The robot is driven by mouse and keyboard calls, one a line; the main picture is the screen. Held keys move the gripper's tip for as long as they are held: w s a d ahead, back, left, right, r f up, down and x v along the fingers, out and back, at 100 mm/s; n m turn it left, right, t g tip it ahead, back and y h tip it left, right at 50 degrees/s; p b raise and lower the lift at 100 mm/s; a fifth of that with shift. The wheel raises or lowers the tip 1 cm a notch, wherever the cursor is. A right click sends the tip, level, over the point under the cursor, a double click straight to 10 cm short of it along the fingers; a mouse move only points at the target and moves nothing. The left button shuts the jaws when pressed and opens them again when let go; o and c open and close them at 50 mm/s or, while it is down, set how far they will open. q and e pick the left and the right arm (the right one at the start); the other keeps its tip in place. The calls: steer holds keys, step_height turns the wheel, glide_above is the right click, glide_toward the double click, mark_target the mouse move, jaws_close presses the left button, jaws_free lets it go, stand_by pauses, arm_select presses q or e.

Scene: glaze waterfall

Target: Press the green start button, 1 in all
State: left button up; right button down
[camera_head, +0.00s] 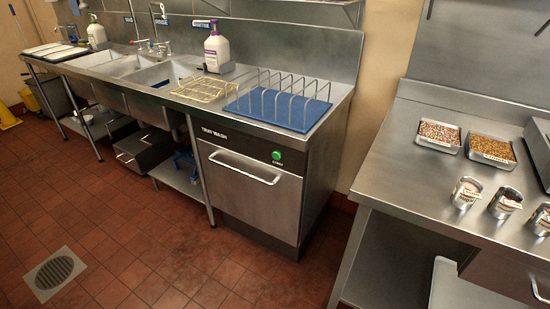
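The green start button (276,155) is a small round green disc on a black patch at the upper right of the front of the tray-wash machine (250,198). The machine is a steel box under the counter, with a "TRAY WASH" label and a bar handle across its front. Its door looks shut. Nothing covers the button. Neither of my grippers shows in the head view, so I cannot see where they are relative to the button.
A steel counter (245,121) with sinks runs left of the machine, holding a wire rack on a blue mat (275,108) and a white bottle (216,52). Another steel table (415,175) with trays and metal cups stands at right. The tiled floor in front is clear, with a drain (54,274).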

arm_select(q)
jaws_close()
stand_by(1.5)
